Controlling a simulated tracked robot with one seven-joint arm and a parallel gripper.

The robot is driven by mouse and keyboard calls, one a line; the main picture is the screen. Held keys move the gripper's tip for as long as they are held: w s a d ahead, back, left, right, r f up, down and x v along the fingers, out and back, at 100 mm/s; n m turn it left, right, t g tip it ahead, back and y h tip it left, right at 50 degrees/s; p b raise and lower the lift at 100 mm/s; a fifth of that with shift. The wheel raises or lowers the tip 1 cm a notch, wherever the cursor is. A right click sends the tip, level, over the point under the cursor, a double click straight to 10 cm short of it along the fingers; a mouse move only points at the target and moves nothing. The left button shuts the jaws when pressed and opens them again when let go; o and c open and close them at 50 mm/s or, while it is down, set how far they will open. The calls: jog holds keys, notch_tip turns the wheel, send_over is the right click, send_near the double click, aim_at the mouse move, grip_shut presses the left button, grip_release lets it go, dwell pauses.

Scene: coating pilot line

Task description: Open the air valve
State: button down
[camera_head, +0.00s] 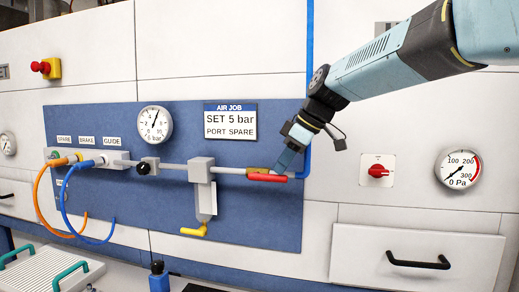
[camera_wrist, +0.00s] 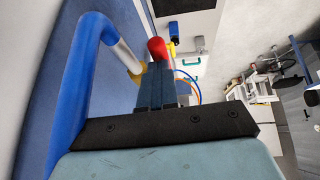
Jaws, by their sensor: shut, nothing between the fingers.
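The air valve is a small brass body (camera_head: 258,170) on the grey pipe at the right part of the blue panel. Its red lever (camera_head: 267,178) lies roughly along the pipe, just below and in front of it. In the wrist view the red lever (camera_wrist: 157,47) shows beyond the fingertips, beside the brass body (camera_wrist: 138,73). My gripper (camera_head: 281,166) is shut and empty, with its tips at the right end of the lever. In the wrist view the closed fingers (camera_wrist: 156,84) partly hide the valve. I cannot tell whether they touch the lever.
A blue pipe (camera_head: 308,110) rises right beside my gripper and bends large in the wrist view (camera_wrist: 78,70). A gauge (camera_head: 154,125), sign (camera_head: 230,121), filter bowl with yellow drain (camera_head: 205,203) and hoses (camera_head: 65,205) lie left. A red rotary switch (camera_head: 377,171) sits right.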

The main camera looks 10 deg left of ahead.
jog(key=shift+d, duration=0.1)
jog(key=shift+r, duration=0.25)
jog(key=s+v, duration=0.1)
jog(key=v, duration=1.2)
jog(key=s+d+f+m+t+h, duration=0.1)
jog(key=s+d+f+m+h, duration=0.2)
jog(key=s+d+f+m, duration=0.5)
jog(key=s+d+f+m+t+h, duration=0.2)
jog(key=s+d+f+m, duration=0.6)
jog(key=f, duration=0.8)
jog(key=s+d+h, duration=0.1)
jog(key=s+d, duration=0.1)
jog(key=shift+s+t, duration=0.25)
jog(key=shift+t, duration=0.05)
jog(key=shift+f, duration=0.15)
